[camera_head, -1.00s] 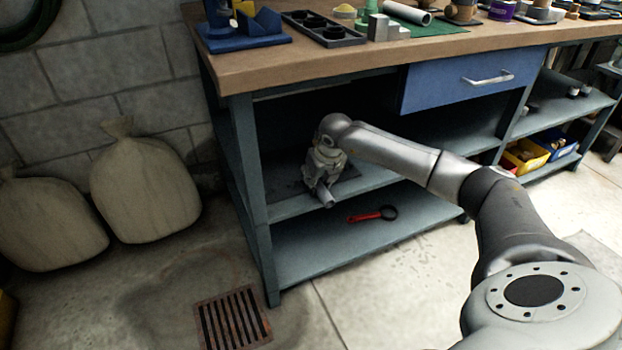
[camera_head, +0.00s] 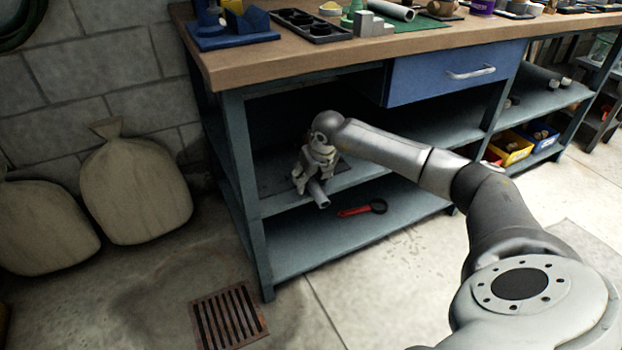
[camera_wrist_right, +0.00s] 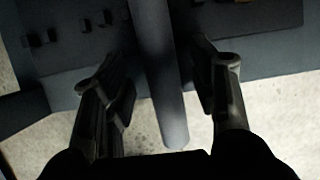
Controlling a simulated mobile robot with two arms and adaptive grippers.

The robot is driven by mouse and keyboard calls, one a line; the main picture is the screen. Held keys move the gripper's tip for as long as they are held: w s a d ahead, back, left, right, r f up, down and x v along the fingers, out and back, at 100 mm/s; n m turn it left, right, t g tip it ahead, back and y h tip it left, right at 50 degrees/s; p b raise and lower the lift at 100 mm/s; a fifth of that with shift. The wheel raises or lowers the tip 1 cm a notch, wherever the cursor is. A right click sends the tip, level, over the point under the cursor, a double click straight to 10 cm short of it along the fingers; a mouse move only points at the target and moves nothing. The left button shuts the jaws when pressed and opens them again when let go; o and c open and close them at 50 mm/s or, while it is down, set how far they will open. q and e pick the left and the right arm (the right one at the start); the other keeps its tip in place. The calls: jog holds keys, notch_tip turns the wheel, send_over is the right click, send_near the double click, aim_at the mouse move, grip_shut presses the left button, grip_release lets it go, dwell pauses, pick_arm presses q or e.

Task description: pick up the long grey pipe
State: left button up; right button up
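The long grey pipe (camera_head: 319,195) lies on the bench's middle shelf, its near end sticking out past the front edge. My right gripper (camera_head: 312,180) is over it, inside the opening under the worktop. In the right wrist view the pipe (camera_wrist_right: 162,80) runs between the two fingers of my right gripper (camera_wrist_right: 155,72), with a gap on each side. The fingers are open, and the pipe's near end reaches back toward the palm over the floor. The pipe's far part is hidden by my gripper in the head view. My left gripper is out of view.
A red-handled tool (camera_head: 362,209) lies on the bottom shelf. A bench leg (camera_head: 240,170) stands left of my gripper, the blue drawer (camera_head: 450,72) above right. The worktop (camera_head: 300,52) overhangs it. Sacks (camera_head: 135,190) lean on the wall; the floor in front is clear.

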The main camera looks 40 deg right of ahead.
jog(key=shift+r, duration=0.2)
jog(key=d+v, duration=0.1)
jog(key=v, duration=1)
jog(key=shift+s+a+r, duration=0.2)
jog(key=shift+a+r, duration=0.05)
jog(key=shift+a, duration=0.25)
